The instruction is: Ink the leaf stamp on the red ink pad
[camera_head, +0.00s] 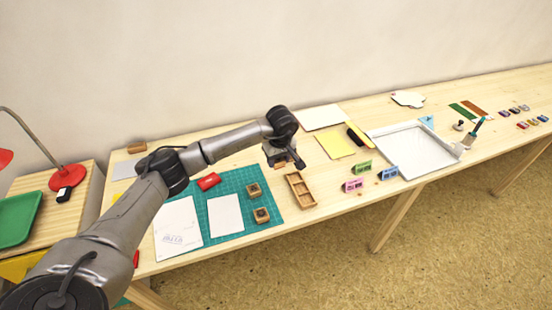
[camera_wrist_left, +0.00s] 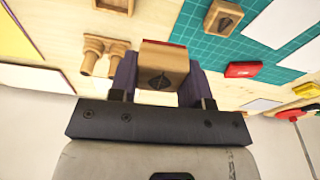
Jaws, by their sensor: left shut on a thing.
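My left gripper (camera_head: 290,163) hangs above the table between the green mat and the yellow sheet. In the wrist view its fingers (camera_wrist_left: 164,85) are shut on a wooden stamp block (camera_wrist_left: 163,66) with a dark leaf-like mark and a red strip along its far edge. The red ink pad (camera_head: 208,181) lies at the mat's upper left, to the left of the gripper and apart from it; it also shows in the wrist view (camera_wrist_left: 243,69). Whether the pad is open cannot be told. My right gripper is not in view.
Two wooden stamps (camera_head: 254,190) (camera_head: 262,215) stand on the green mat (camera_head: 235,181) beside white sheets. A wooden compartment tray (camera_head: 300,190) lies right of them. A two-post wooden piece (camera_wrist_left: 100,55) shows in the wrist view. Small colored cards (camera_head: 363,168) stand further right.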

